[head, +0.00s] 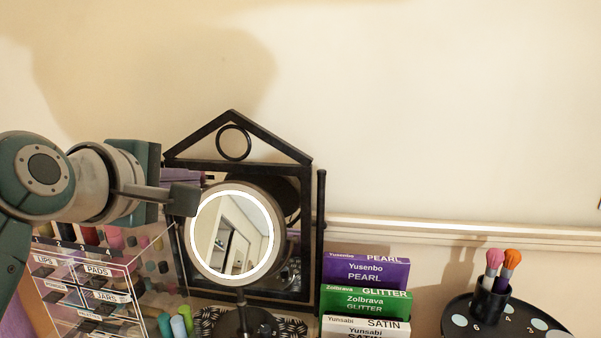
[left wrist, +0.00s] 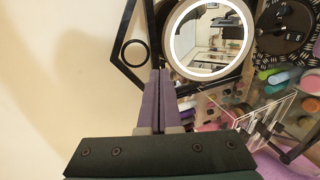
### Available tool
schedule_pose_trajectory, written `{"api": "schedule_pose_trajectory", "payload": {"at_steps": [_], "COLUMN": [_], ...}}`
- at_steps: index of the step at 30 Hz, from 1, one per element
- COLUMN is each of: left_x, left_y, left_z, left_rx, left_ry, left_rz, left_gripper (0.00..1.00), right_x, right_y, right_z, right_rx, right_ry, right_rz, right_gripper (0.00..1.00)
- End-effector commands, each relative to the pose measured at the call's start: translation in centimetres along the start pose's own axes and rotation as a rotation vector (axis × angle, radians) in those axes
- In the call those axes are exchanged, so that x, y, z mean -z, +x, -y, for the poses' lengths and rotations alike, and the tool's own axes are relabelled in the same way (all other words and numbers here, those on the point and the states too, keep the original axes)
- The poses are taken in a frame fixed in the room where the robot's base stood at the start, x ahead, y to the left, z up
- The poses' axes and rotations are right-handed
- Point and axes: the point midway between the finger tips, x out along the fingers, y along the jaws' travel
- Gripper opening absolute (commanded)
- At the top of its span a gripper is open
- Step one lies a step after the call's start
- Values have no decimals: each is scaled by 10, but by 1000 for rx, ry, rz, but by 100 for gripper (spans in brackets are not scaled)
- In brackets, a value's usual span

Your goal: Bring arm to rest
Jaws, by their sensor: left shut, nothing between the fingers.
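My left arm comes in from the left in the head view. Its gripper (head: 184,198) is shut and empty, raised in front of the black-framed mirror (head: 233,153) and beside the round lit mirror (head: 207,237). In the left wrist view the gripper's two purple-grey fingers (left wrist: 159,100) are together with nothing between them. The round lit mirror (left wrist: 207,37) is just beyond the fingertips there; I cannot tell whether they touch. My right gripper is in neither view.
A clear organizer (head: 92,285) with labelled compartments stands below my left arm. Purple, green and white boxes (head: 366,270) are stacked right of the mirrors. A round black tray (head: 458,326) carries a brush cup (head: 489,302). The wall above is bare.

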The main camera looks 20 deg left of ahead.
Motion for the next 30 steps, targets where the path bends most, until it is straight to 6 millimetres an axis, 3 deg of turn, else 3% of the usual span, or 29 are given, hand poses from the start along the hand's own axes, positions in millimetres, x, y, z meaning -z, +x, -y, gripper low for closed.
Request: {"api": "schedule_pose_trajectory", "payload": {"at_steps": [5, 7, 11, 15, 18, 24, 25, 30], "left_x": [0, -4, -22, -46, -55, -60, -61, -61], "left_y": [0, -5, -32, -89, -132, -222, -225, -241], "left_z": [1, 10, 58, 132, 173, 232, 204, 150], "left_rx": [5, 34, 182, 371, 452, 526, 521, 519], "left_ry": [12, 87, 488, 1047, 1346, 1782, 1770, 1760], "left_rz": [2, 16, 119, 365, 560, 979, 956, 945], "left_gripper": [0, 0, 0, 0, 0, 0, 0, 0], "right_x": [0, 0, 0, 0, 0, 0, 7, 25], "right_y": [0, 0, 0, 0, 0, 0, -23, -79], "right_z": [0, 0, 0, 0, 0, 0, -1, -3], "right_rx": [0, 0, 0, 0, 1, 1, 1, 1], "right_ry": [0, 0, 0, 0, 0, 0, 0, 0], "right_rz": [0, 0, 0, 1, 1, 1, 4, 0], "right_gripper": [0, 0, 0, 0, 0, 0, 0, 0]}}
